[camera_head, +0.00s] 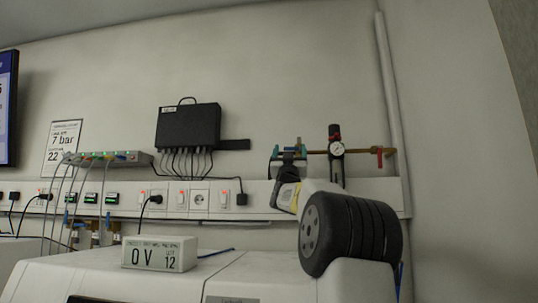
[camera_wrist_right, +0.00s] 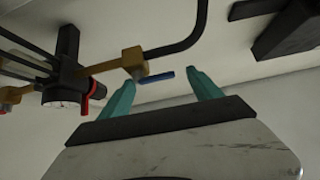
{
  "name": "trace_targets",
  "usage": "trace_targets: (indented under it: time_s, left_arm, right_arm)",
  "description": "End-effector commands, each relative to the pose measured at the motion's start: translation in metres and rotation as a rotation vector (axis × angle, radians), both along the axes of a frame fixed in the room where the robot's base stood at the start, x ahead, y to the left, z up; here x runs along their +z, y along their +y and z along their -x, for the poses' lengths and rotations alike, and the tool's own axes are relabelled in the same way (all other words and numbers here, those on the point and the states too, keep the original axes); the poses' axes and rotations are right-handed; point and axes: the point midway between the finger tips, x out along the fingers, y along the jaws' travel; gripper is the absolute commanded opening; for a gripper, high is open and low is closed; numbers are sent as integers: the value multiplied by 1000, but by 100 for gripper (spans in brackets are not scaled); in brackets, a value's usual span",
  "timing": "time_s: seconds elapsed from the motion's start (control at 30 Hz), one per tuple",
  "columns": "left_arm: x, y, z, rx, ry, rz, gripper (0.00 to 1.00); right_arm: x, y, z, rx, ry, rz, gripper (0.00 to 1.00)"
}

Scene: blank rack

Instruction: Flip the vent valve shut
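A brass valve (camera_wrist_right: 133,62) with a blue lever (camera_wrist_right: 157,77) shows in the right wrist view, on the pipe at the wall. No label tells whether it is the vent valve. My right gripper (camera_wrist_right: 163,82) is open, its two teal fingers pointing toward the wall. The blue lever appears in the gap between the fingertips, nearer the left one; I cannot tell whether they touch. In the head view my right gripper (camera_head: 287,153) covers the pipe's left end and hides this lever. A red-handled valve (camera_head: 379,152) sits at the pipe's right end. My left gripper is not in view.
A pressure gauge (camera_head: 337,148) with a black and red regulator stands right of my right gripper. A black box (camera_head: 188,126) with hanging cables is on the wall to the left. A white display block (camera_head: 160,253) rests on the pale casing below.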

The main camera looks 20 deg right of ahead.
Motion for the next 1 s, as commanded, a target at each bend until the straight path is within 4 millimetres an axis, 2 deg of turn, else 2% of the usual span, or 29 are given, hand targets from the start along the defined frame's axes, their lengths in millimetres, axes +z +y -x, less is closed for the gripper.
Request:
trace_targets:
  time_s: [0.57,1.0]
  left_arm:
    - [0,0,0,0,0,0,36]
    - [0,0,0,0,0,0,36]
  right_arm:
    - [-6,1,6,-4,1,-1,72]
    - [-49,25,42,-4,1,0,72]
